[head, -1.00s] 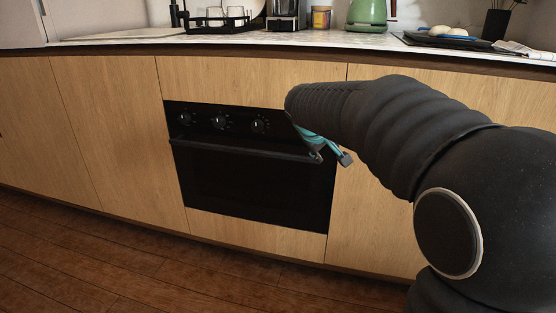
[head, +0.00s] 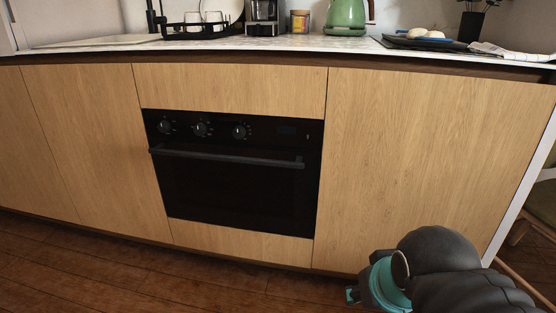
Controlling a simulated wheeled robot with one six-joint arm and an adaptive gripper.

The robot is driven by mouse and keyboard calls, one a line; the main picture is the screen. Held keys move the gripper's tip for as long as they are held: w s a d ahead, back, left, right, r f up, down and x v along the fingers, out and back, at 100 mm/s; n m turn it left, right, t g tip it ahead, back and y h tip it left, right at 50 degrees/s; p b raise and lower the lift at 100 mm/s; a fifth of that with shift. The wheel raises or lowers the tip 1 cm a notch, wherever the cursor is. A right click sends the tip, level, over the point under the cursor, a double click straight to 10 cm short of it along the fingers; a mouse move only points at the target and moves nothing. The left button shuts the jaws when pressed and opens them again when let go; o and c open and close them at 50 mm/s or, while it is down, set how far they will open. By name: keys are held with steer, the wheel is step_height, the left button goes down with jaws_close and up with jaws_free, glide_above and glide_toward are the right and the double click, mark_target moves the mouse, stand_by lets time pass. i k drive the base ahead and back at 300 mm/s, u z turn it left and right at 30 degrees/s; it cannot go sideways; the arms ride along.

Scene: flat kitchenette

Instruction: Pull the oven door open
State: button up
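The black oven (head: 240,175) is built into the light wood cabinets, left of the middle in the head view. Its door (head: 235,190) looks shut, flush with the cabinet fronts.
Wood cabinet fronts (head: 420,150) flank the oven. The countertop (head: 330,44) above holds a dish rack (head: 200,27), a coffee maker (head: 263,18), a green kettle (head: 346,18) and a dark tray (head: 425,43). The wooden floor (head: 100,270) before the oven is clear. A chair (head: 540,200) stands far right.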

mark_target(266, 189)
steer(key=z, duration=1.8)
steer(key=k, duration=0.45)
steer(key=u, duration=0.9)
